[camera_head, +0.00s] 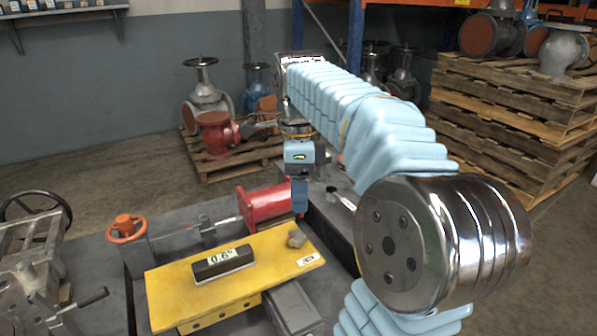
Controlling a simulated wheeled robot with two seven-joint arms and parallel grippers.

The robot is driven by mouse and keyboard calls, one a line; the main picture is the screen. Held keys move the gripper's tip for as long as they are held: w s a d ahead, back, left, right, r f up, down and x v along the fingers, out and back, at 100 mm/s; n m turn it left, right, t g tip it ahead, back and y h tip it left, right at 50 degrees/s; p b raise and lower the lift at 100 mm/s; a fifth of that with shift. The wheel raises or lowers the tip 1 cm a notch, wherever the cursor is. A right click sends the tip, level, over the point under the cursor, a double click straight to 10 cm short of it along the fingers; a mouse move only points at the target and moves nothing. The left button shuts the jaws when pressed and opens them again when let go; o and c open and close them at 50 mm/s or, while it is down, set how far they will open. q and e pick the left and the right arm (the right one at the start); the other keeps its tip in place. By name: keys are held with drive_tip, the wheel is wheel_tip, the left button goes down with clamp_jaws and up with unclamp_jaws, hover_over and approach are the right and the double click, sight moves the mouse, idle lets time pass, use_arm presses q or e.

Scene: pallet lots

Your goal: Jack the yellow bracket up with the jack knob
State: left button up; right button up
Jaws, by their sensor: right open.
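The yellow bracket (180,290) lies as a flat plate on the dark bench, with a row of holes along its front edge. A dark level gauge (224,263) reading about 0.6° and a small grey-brown lump (297,239) sit on it. An orange-red round knob (127,228) stands on a grey post at the bracket's left; I cannot tell for sure that it is the jack knob. My right gripper (314,196) is open and points down behind the bracket, beside the right end of the red cylinder. Its far finger is partly hidden. My left gripper is out of view.
The red cylinder (265,205) with a rod lies behind the bracket. A grey block (293,308) sits at its front right. A grey machine with a black handwheel (35,207) stands at left. Valves on pallets (240,158) and stacked pallets (505,110) stand behind.

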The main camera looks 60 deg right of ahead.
wheel_tip(320, 180, up, 3)
drive_tip(key=shift+f, duration=0.1)
idle(0.6)
